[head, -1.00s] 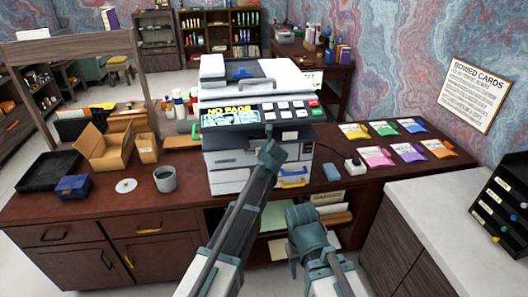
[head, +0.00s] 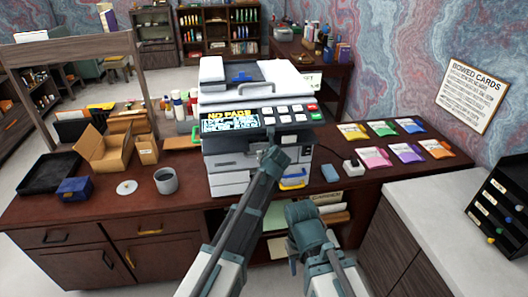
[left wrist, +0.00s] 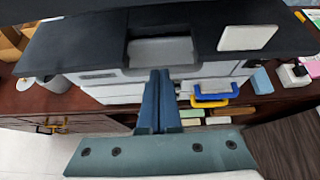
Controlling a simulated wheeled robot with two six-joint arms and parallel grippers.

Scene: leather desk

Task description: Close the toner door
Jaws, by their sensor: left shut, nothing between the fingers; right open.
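The printer (head: 232,183) stands on the desk, showing "NO PAGE" on its screen. Its dark front panel (head: 222,144), which looks like the toner door, sits below the controls. In the left wrist view this panel (left wrist: 85,48) spans the top, with a grey recess (left wrist: 160,50) and a white square. My left gripper (head: 271,140) is shut and empty in front of the panel. In the left wrist view its fingertips (left wrist: 160,73) overlap the recess's lower edge; contact is unclear. My right gripper (head: 294,262) is low before the desk's shelves; its jaws are hard to make out.
Blue and yellow handles (left wrist: 216,95) show at the printer's lower right. A cardboard box (head: 103,150) and grey mug (head: 166,181) stand to the left. Coloured packets (head: 407,152) and a blue block (head: 330,173) lie to the right. A pale counter (head: 440,195) fills the right front.

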